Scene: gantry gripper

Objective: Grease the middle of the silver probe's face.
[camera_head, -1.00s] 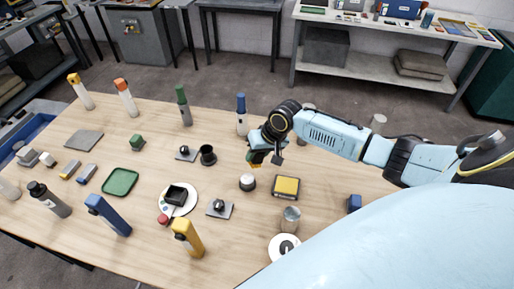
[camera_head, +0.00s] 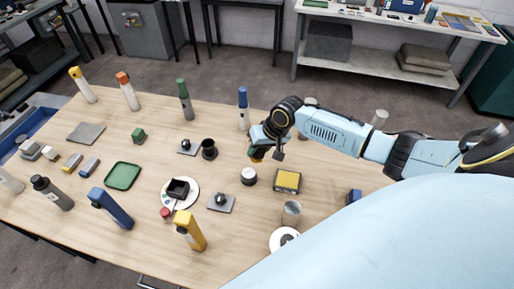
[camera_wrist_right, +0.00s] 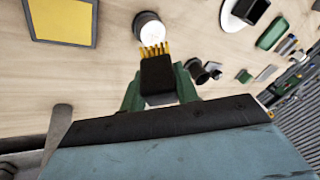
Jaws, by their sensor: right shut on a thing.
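My right gripper (camera_head: 258,154) is over the middle of the table. In the right wrist view its green fingers (camera_wrist_right: 160,95) are shut on the black handle of a brush (camera_wrist_right: 158,80) with yellow bristles. A round puck with a pale face and dark sides (camera_head: 249,176) stands on the table just in front of the gripper. It also shows in the wrist view (camera_wrist_right: 150,26), where the bristle tips overlap its near edge. I cannot tell whether they touch. This puck may be the silver probe; its label is not readable. My left gripper is not in view.
A yellow-topped pad (camera_head: 287,180) lies right of the puck, and a metal cup (camera_head: 291,211) stands nearer. A black spool-shaped piece (camera_head: 209,149) and a grey plate with a knob (camera_head: 221,202) are to the left. Several bottles stand around the wooden table (camera_head: 150,240).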

